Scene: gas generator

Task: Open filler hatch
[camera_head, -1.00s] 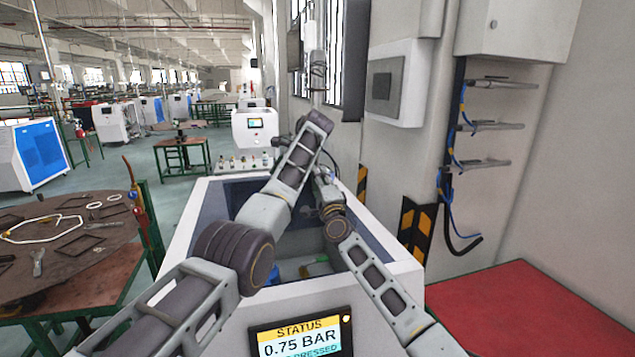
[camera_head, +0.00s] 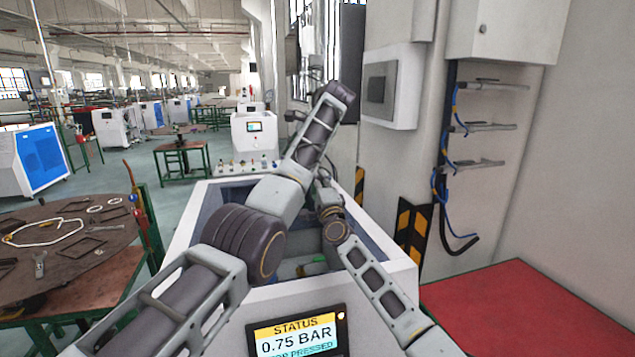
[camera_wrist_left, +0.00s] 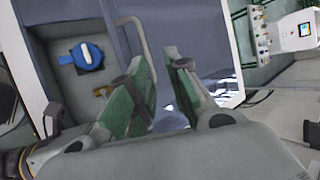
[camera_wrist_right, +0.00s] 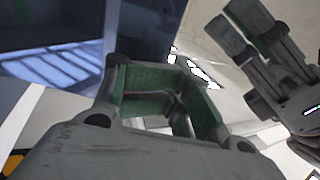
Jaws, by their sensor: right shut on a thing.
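The white machine (camera_head: 385,262) stands in front of me, with an open-topped dark recess. I cannot pick out the filler hatch for sure. In the left wrist view, a blue cap (camera_wrist_left: 87,56) sits on a grey panel, beside a brass fitting (camera_wrist_left: 101,91) and a curved pale tube (camera_wrist_left: 141,38). My left gripper (camera_wrist_left: 165,62) is open, its green-padded fingers apart and empty. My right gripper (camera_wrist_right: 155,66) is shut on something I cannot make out. The left gripper's fingers also show in the right wrist view (camera_wrist_right: 262,30). In the head view, my arms hide much of the recess.
A status display (camera_head: 296,337) reading 0.75 BAR is on the machine's front. A red tabletop (camera_head: 520,310) lies at the right and a round brown table (camera_head: 70,245) at the left. The wall with a grey box (camera_head: 392,85) stands close at the right.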

